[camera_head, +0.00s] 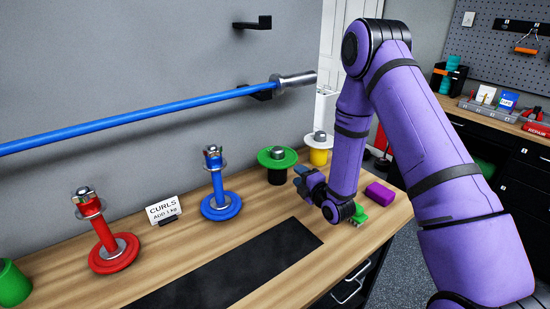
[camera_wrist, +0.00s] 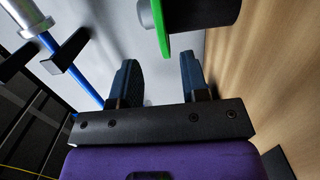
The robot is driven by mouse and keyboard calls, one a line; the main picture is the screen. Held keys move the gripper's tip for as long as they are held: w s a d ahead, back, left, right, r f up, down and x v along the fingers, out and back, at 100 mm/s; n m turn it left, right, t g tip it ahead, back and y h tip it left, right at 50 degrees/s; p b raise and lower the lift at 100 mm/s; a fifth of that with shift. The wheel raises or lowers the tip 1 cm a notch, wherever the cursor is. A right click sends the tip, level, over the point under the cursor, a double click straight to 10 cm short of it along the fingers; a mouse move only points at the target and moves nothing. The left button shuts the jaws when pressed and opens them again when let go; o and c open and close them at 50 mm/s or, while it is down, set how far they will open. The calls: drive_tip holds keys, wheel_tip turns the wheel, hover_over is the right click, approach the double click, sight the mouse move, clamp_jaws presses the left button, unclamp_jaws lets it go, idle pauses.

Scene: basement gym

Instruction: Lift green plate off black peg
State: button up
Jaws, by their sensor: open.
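The green plate (camera_head: 265,160) is a flat disc lying level on top of the black peg (camera_head: 277,177), with a grey metal knob at its centre. It stands near the back of the wooden bench. My gripper (camera_head: 301,175) is just to the right of the plate, at about its height, and open. In the wrist view the plate (camera_wrist: 164,30) shows edge-on beyond the fingertips of my gripper (camera_wrist: 159,62), in line with the gap between them. The black peg (camera_wrist: 205,10) shows beside it. The jaws appear empty and apart from the plate.
A blue stand (camera_head: 221,205), a sign (camera_head: 163,209) and a red stand (camera_head: 113,253) are to the left. A purple block (camera_head: 380,193) lies right of my wrist. A blue bar (camera_head: 140,118) hangs on the wall.

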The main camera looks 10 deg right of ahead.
sight(288, 164)
drive_tip(key=shift+x, duration=3.9)
drive_tip(key=shift+d+f, duration=0.15)
drive_tip(key=shift+f, duration=0.05)
drive_tip(key=shift+c, duration=0.2)
clamp_jaws()
